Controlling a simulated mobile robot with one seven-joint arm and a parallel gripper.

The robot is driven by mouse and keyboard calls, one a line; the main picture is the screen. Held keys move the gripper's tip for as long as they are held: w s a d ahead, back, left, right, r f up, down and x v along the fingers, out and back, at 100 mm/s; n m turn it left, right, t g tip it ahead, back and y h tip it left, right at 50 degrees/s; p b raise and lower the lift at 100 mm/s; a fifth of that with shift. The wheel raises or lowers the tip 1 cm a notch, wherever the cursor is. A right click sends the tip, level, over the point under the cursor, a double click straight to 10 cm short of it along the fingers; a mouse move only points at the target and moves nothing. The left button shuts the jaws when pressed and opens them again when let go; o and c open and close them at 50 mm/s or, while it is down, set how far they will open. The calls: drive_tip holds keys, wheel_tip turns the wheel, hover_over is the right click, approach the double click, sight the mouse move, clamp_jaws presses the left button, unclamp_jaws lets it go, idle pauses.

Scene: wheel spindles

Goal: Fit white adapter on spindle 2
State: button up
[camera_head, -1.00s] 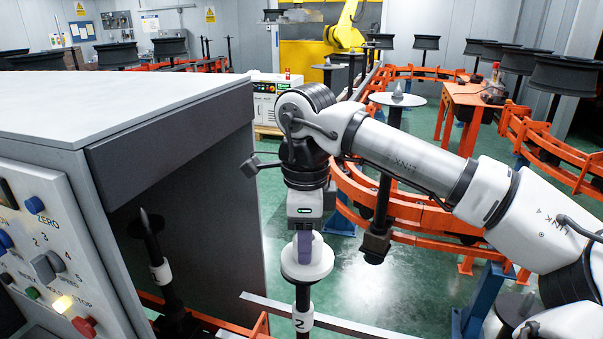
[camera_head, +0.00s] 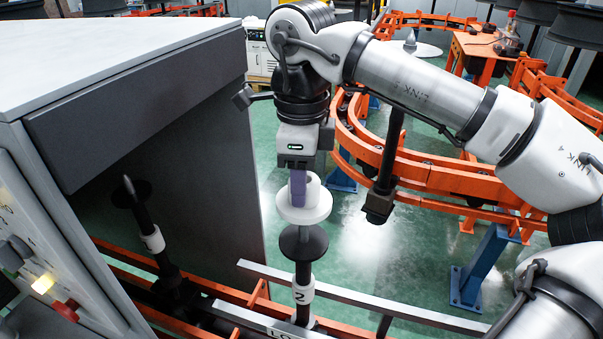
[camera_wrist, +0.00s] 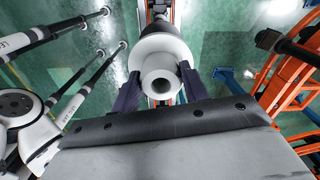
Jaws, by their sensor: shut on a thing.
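My gripper (camera_head: 298,190) points down with its purple fingers shut on the white adapter (camera_head: 313,205), a short collar on a wide flange. In the wrist view the adapter (camera_wrist: 166,50) sits between both fingers, its round bore facing the camera. Spindle 2 (camera_head: 303,292), a dark upright shaft with a white "2" band, stands below it. Its black disc (camera_head: 303,246) shows just under the flange, apparently with a small gap. The spindle's tip is hidden, and I cannot tell whether it is inside the bore.
A metal rail (camera_head: 370,300) runs past spindle 2. Orange conveyor frames (camera_head: 430,175) and a hanging dark post (camera_head: 381,200) are behind on the right.

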drive_tip(key=shift+f+b, duration=2.25)
drive_tip(key=shift+f, duration=0.85)
drive_tip(key=shift+f+b, duration=0.85)
drive_tip(key=shift+f, duration=0.15)
drive_tip(key=o, duration=1.1)
drive_tip(key=shift+o, duration=0.2)
wheel_tip(320, 180, up, 14)
drive_tip(key=shift+b, duration=0.35)
drive_tip(key=shift+f, duration=0.1)
